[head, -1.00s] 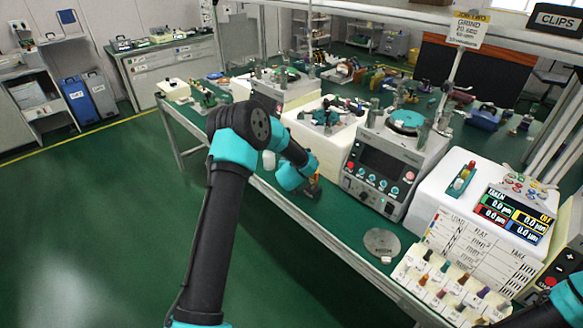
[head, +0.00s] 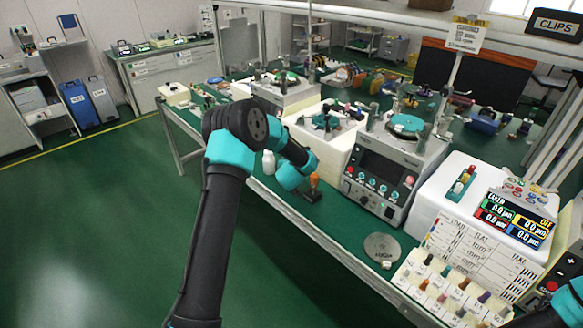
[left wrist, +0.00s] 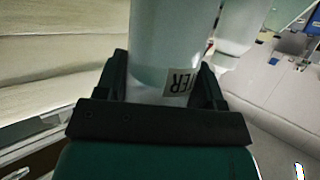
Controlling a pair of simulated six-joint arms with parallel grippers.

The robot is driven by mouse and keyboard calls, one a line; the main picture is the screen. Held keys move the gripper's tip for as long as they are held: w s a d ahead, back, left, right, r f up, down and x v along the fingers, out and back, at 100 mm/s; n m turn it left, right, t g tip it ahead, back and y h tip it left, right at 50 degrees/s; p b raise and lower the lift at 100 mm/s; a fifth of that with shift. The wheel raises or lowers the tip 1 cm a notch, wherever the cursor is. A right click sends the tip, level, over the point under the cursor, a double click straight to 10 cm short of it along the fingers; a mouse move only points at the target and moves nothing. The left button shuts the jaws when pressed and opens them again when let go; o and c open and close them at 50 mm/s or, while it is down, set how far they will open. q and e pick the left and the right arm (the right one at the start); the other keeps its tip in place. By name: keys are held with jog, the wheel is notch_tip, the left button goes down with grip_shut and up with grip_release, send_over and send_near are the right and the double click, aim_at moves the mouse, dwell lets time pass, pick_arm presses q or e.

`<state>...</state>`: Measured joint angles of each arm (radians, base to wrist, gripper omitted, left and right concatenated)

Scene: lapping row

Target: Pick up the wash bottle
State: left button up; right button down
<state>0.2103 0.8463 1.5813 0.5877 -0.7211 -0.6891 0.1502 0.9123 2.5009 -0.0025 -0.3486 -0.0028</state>
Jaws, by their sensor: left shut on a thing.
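The wash bottle (left wrist: 165,45) is a pale, translucent white body with a white label whose upside-down letters read in part "TER". It shows in the left wrist view between the fingers of my left gripper (left wrist: 162,80), which is shut on it. My right gripper is not in view; only part of that arm shows at the lower right.
Another white bottle-like thing (left wrist: 238,25) stands close beside the held bottle. An orange-handled tool (head: 314,186) is by my left arm on the green bench. A grey machine with a screen (head: 381,170), a round metal plate (head: 382,247) and a labelled rack (head: 448,290) lie rightward.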

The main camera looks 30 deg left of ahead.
pick_arm(q)
jog(key=s+d+f+v, duration=0.1)
jog(key=f+v, duration=0.2)
jog(key=v, duration=1.2)
jog(key=shift+s+d, duration=0.3)
jog(key=shift+d, duration=0.05)
jog(key=s+d+r+m+h, duration=0.1)
jog(key=d+m+h, duration=0.3)
jog(key=d, duration=0.4)
jog(key=s+d+r+m+t+h, duration=0.1)
jog(key=d+r+m+h, duration=0.3)
jog(key=d, duration=0.5)
jog(key=shift+s+m+h, duration=0.3)
jog(key=shift+m+h, duration=0.3)
jog(key=shift+h, duration=0.6)
jog(key=shift+d+r, duration=0.1)
